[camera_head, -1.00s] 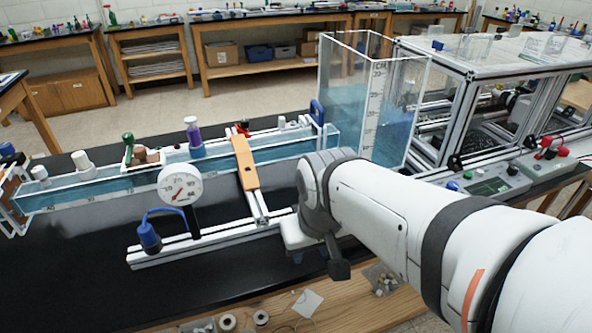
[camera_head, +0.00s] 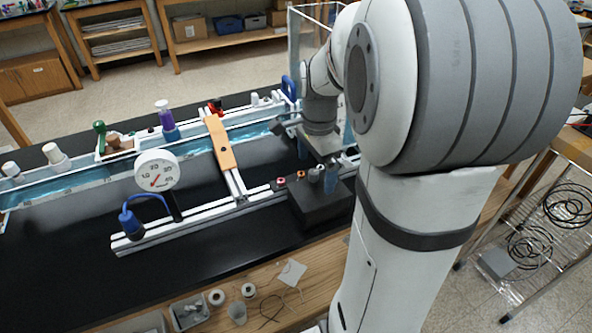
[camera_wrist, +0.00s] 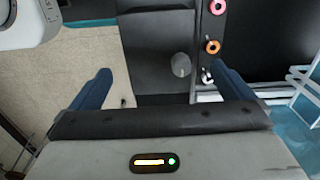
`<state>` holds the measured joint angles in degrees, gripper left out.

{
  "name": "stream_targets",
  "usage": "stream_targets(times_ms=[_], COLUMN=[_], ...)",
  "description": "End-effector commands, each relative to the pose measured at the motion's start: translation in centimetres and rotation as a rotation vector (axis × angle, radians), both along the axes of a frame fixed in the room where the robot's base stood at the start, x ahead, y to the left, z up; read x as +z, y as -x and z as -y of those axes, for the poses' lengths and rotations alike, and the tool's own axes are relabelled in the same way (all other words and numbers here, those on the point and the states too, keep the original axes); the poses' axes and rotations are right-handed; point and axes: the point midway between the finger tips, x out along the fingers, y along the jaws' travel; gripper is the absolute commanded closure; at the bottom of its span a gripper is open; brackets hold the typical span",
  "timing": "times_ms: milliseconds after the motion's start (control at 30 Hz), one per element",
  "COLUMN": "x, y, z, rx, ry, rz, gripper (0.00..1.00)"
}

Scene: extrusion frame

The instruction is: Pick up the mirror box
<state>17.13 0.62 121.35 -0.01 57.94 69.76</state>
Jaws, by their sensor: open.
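A black box (camera_head: 318,208) stands on the dark bench at the near end of the rail assembly. It looks like the mirror box, but no label shows. Small pink, orange and grey round parts show along its upper back edge. In the wrist view its dark grey surface (camera_wrist: 155,50) lies beyond and between my fingertips, with a grey round part on it. My gripper (camera_wrist: 160,72) is open, with its two blue fingers apart and nothing between them. In the head view my gripper (camera_head: 318,165) hangs just above the box, and my arm hides part of this area.
A white rail (camera_head: 190,226) with a round dial gauge (camera_head: 157,170) and an orange bar (camera_head: 221,142) lies left of the box. A long water trough (camera_head: 95,176) runs behind. A clear tank (camera_head: 303,45) is partly hidden. Small parts and bins line the wooden front edge.

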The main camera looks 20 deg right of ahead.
Motion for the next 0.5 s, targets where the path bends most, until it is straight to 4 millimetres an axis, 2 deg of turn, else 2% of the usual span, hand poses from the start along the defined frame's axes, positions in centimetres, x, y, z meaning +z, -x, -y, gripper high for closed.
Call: stream_targets(times_ms=[367,500], x=[-4.1,-6.3], y=[0.2,0.3], z=[0.9,1.3], rx=[-0.024,-0.022], ry=[-0.002,-0.002], rz=[-0.006,-0.006], gripper=[0.0,0.0])
